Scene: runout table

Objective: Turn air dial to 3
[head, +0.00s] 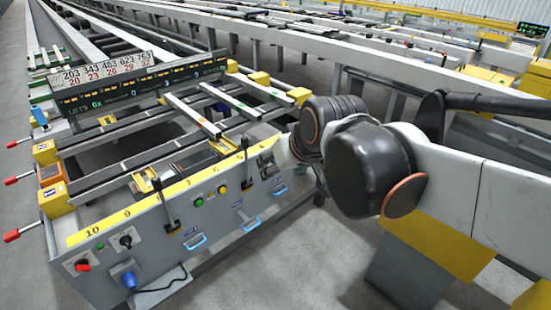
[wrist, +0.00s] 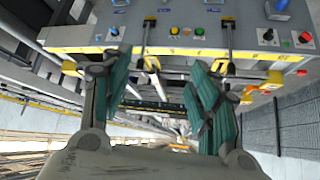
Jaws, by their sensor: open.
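A black rotary knob (head: 125,241) is on the grey front panel, near its left end. It also shows in the wrist view (wrist: 267,36), at the upper right. I take it for the air dial, but no air label or numbers can be read, so its setting cannot be told. My gripper (wrist: 160,88) is open, with its two green-padded fingers apart and nothing between them. It is apart from the knob, which lies to the right of the fingers in the wrist view. In the head view my arm hides the gripper.
Green (head: 198,200) and yellow (head: 222,188) buttons sit farther right. Black levers (head: 171,223) stand out from the panel.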

